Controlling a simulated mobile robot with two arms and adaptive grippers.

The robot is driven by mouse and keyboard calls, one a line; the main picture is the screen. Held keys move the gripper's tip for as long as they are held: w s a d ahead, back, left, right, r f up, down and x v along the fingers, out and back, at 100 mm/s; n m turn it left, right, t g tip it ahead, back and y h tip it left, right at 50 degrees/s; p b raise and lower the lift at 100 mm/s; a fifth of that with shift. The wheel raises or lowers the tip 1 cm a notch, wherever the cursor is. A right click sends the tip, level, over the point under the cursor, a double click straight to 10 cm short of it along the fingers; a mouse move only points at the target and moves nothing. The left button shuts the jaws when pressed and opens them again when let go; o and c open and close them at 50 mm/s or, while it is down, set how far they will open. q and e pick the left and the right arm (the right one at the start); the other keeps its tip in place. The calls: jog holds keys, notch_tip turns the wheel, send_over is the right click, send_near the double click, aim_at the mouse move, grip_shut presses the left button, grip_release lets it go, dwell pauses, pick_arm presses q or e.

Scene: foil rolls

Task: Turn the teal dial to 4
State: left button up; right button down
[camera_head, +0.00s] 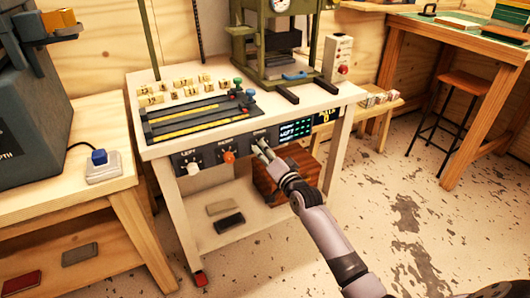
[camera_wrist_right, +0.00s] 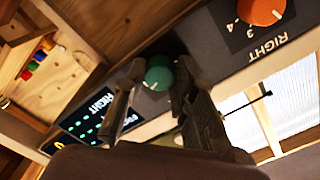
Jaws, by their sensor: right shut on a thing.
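The teal dial (camera_wrist_right: 158,76) sits on the dark front panel of the white workbench. In the right wrist view it is between the two fingers of my right gripper (camera_wrist_right: 160,72), which is shut on it. In the head view my right gripper (camera_head: 262,148) reaches the panel's right part, below the "FOIL"-like label, and covers the dial. I cannot read the dial's pointer or its numbers. My left gripper is not in view.
Left of it on the panel are an orange dial (camera_head: 229,156) marked RIGHT and a white dial (camera_head: 193,168) marked LEFT. A lit display (camera_head: 296,130) is just to the right. A press (camera_head: 275,45) and small wooden blocks (camera_head: 183,82) stand on the bench.

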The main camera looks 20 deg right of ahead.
jog(key=c, duration=1.3)
grip_release()
jog(key=s, duration=1.2)
jog(key=shift+d, duration=0.2)
